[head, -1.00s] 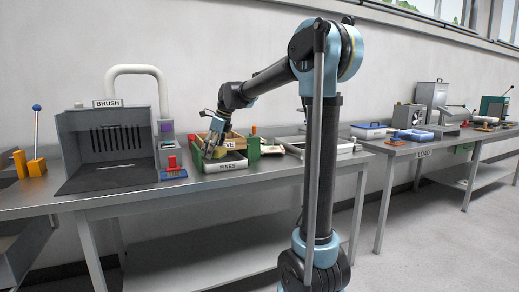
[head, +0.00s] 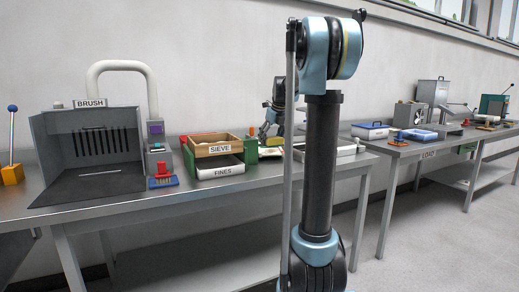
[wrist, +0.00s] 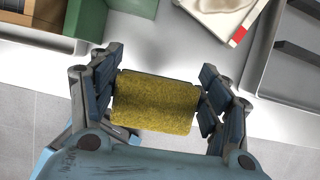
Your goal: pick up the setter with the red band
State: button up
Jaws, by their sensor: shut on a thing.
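My gripper (wrist: 157,100) is shut on a rough yellow block (wrist: 155,103), which sits between its two fingers in the wrist view. The slab is cut off by the frame's top.
The wooden sieve box (head: 215,147) stands in a green frame over the white fines tray (head: 222,171). A grey brush booth (head: 88,150) is to the left. A shallow metal tray (wrist: 262,50) lies right of the slab.

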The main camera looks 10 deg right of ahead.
aim_at(263, 151)
jog(key=u, duration=0.05)
jog(key=i, duration=1.1)
